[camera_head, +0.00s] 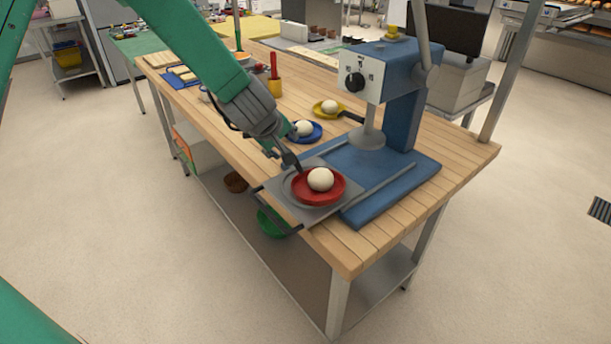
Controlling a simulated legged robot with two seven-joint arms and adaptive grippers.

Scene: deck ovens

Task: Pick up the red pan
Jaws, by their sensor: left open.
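The red pan (319,200) sits on the grey plate of the blue press, near the table's front corner. A white dough ball (320,179) lies in it. My left gripper (284,161) is open, just behind and to the left of the pan, with its fingers pointing down toward the pan's far left side. One finger appears close to the rim; I cannot tell whether it touches. The pan's handle is not clearly visible. My right gripper is not in view.
The blue press (384,85) stands right of the pan, its round head above the base. A blue pan (313,137) and a yellow pan (341,113), each with a dough ball, lie farther back on the wooden table (440,150). A green bowl (270,222) is on the lower shelf.

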